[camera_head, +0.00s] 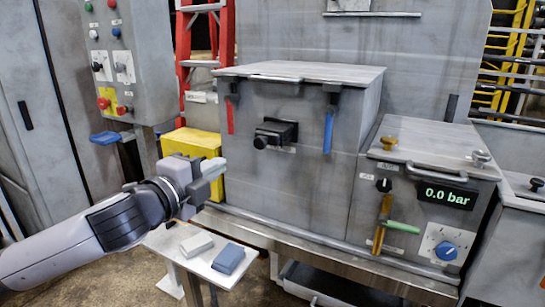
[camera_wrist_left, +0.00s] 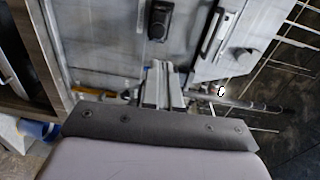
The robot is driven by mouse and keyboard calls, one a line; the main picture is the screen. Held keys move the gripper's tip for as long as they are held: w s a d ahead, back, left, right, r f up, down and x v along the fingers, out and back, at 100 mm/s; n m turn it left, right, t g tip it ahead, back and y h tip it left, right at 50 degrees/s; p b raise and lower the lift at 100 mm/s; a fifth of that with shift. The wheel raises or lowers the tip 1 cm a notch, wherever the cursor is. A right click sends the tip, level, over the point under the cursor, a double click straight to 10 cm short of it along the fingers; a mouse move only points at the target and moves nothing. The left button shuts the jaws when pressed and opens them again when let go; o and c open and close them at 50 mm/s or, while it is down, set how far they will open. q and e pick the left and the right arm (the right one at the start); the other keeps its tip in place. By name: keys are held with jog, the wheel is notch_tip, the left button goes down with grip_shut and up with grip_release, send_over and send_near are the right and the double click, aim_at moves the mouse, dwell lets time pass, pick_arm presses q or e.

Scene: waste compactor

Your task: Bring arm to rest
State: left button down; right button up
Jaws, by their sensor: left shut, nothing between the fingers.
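My left arm comes in from the left in the head view. Its gripper (camera_head: 211,167) is held in the air in front of the yellow box and above the small white table. Its fingers are together with nothing between them. In the left wrist view the closed fingers (camera_wrist_left: 171,86) stick out past the dark gripper body, with grey machine panels beyond. My right arm and gripper are not in view.
The grey compactor (camera_head: 290,135) stands in the middle, with a pressure unit reading 0.0 bar (camera_head: 447,195) to its right. A yellow box (camera_head: 190,143) is behind the gripper. A white block (camera_head: 197,242) and a blue block (camera_head: 228,258) lie on the small table (camera_head: 165,243).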

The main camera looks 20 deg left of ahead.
pick_arm(q)
jog(key=s+d+f+n+g+h, duration=0.1)
jog(key=d+f+n, duration=0.15)
jog(key=f, duration=0.55)
jog(key=s+d+f+n+g, duration=0.1)
jog(key=s+f+n+g, duration=0.15)
jog(key=f, duration=0.45)
jog(key=s+d+f+n+h, duration=0.1)
jog(key=d+f+n, duration=0.15)
jog(key=f, duration=0.55)
jog(key=s+d+f+n+g, duration=0.1)
jog(key=s+d+f+n, duration=0.1)
jog(key=s+f+n, duration=0.2)
jog(key=s+d+f+n+g+y, duration=0.1)
jog(key=s+f+n, duration=0.4)
jog(key=s+f, duration=0.6)
notch_tip(320, 180, down, 3)
jog(key=shift+s+d+f+g+p, duration=0.1)
jog(key=shift+s+d+g+p, duration=0.2)
jog(key=shift+d+g, duration=0.35)
jog(key=shift+a, duration=0.2)
